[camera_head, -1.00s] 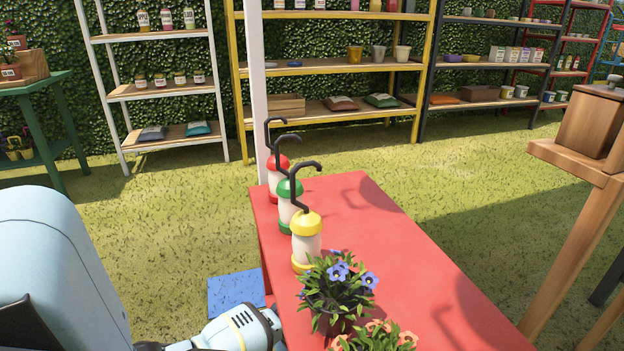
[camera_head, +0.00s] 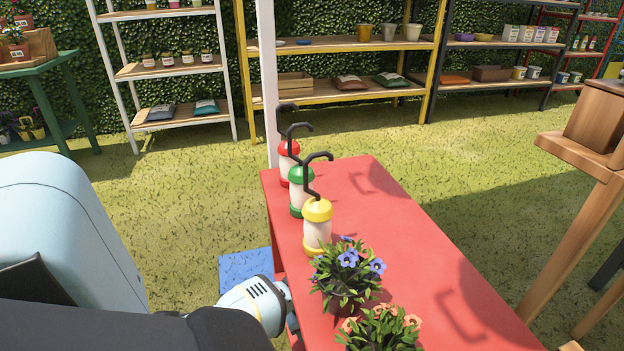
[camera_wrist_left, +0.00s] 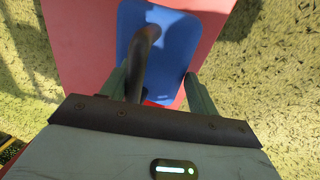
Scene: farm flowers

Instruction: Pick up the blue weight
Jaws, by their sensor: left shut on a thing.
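The blue weight (camera_wrist_left: 172,30) shows in the left wrist view as a blue block with rounded corners and a dark curved handle (camera_wrist_left: 141,58). My left gripper (camera_wrist_left: 160,85) has its fingers on both sides of this handle and is shut on it. A red surface lies behind and around the block. Whether the weight is clear of what is under it cannot be told. In the head view my left wrist (camera_head: 252,303) is beside the near left edge of the red table (camera_head: 400,245); its fingers and the weight are mostly hidden there. My right gripper is not in view.
On the table stand red, green and yellow hooked feeders (camera_head: 317,222) and potted flowers (camera_head: 346,275). A flat blue patch (camera_head: 243,264) lies on the grass left of the table. A white post (camera_head: 266,80) rises behind it. Grass further left is free.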

